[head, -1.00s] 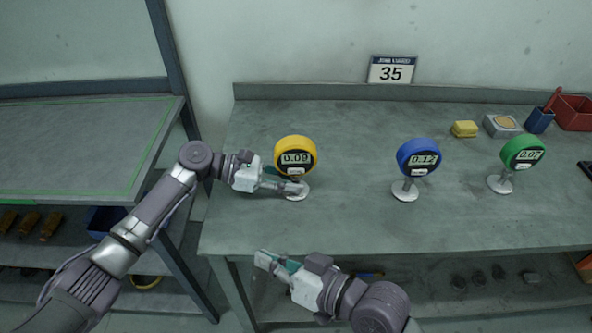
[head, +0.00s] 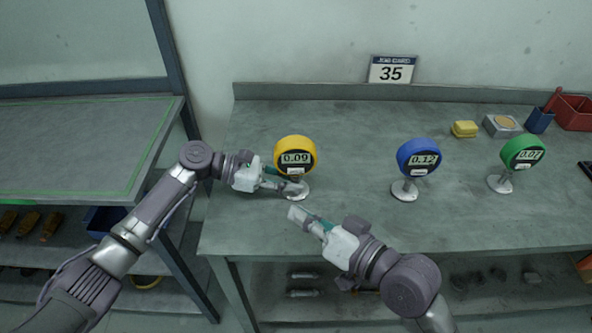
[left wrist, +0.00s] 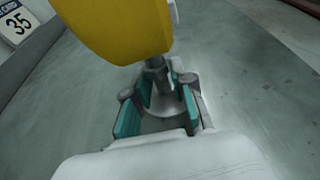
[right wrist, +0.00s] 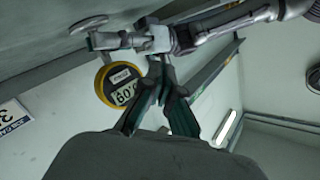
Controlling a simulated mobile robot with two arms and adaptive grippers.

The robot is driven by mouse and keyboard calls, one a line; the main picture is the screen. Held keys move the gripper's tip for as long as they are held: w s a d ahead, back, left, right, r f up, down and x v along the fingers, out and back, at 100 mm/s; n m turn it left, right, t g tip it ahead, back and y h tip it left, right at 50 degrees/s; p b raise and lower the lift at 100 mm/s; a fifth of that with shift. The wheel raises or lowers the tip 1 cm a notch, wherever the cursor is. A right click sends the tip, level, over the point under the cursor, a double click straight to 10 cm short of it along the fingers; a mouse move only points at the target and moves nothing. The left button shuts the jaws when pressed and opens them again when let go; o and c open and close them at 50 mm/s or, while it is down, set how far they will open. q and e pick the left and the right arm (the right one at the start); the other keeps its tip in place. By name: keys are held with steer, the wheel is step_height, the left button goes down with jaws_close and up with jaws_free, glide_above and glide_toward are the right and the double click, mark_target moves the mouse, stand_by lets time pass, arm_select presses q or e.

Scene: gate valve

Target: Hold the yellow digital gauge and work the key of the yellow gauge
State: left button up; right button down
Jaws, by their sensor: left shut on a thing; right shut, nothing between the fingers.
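The yellow digital gauge (head: 295,157) stands upright on its stem and round white base (head: 297,192) at the left of the bench, its display reading 0.09. Its key is a small pale block below the display. My left gripper (head: 294,187) is shut on the gauge's stem, just below the dial; the left wrist view (left wrist: 156,104) shows the fingers around the stem. My right gripper (head: 296,213) is shut and empty, in front of and below the gauge, apart from it. In the right wrist view the yellow gauge (right wrist: 117,86) is beyond the closed fingertips (right wrist: 160,75).
A blue gauge (head: 418,158) and a green gauge (head: 522,154) stand to the right on the bench (head: 350,130). A yellow sponge (head: 464,129), a grey box (head: 502,125) and a red bin (head: 575,112) are at the back right. A card reading 35 (head: 391,70) is behind.

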glide_toward(283, 172)
steer(key=shift+s+a+x, duration=0.15)
steer(key=shift+s+x, duration=0.05)
steer(key=shift+x, duration=0.9)
steer(key=shift+s+a+x, duration=0.15)
steer(key=shift+x, duration=0.95)
steer(key=shift+f, duration=0.1)
steer(key=shift+w, duration=0.4)
steer(key=shift+w, duration=0.35)
steer(key=shift+s, duration=0.1)
stand_by(0.3)
steer(key=shift+s, duration=0.7)
steer(key=shift+s+d, duration=0.15)
steer(key=shift+s, duration=2.35)
